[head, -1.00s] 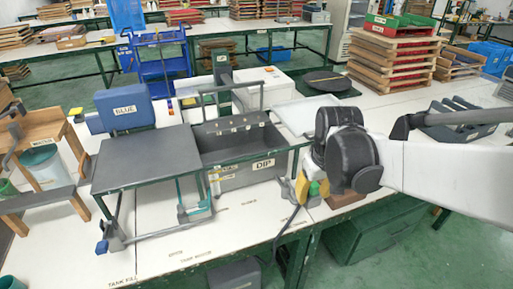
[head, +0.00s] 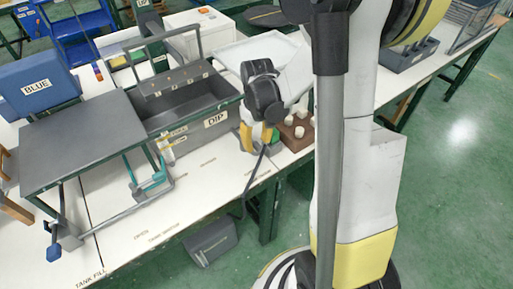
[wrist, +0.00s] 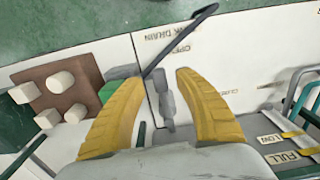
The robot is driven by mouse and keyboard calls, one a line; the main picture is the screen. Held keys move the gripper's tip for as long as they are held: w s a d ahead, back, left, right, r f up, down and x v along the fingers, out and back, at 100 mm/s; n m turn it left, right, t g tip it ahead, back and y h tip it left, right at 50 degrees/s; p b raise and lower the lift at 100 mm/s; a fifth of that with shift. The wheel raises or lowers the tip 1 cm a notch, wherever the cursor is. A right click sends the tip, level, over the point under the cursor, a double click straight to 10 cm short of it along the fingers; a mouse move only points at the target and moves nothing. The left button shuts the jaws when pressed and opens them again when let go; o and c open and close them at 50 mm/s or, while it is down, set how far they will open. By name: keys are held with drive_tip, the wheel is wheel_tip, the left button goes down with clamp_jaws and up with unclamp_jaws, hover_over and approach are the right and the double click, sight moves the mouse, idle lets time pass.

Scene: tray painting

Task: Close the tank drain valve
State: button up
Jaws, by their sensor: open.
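My gripper (wrist: 158,78) is open, its two yellow fingers pointing down at the table in the wrist view. A grey upright part (wrist: 165,103), which looks like the drain valve's handle, stands between the fingers with gaps on both sides. The printed words TANK DRAIN and OPEN (wrist: 180,48) lie just beyond it on the white top. In the head view my gripper (head: 257,138) is low beside the grey tank (head: 193,142) marked DIP; the valve is hidden there behind the gripper and wrist.
A dark cord-like line (wrist: 180,40) runs from near the fingers over the table edge. A brown block (wrist: 55,92) with several pale pegs and a green item (wrist: 112,90) stand close on the left in the wrist view. A grey pedal-like box (head: 210,241) is below the table edge.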

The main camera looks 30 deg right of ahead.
drive_tip(key=shift+f, duration=0.65)
clamp_jaws()
drive_tip(key=shift+w+a, duration=0.1)
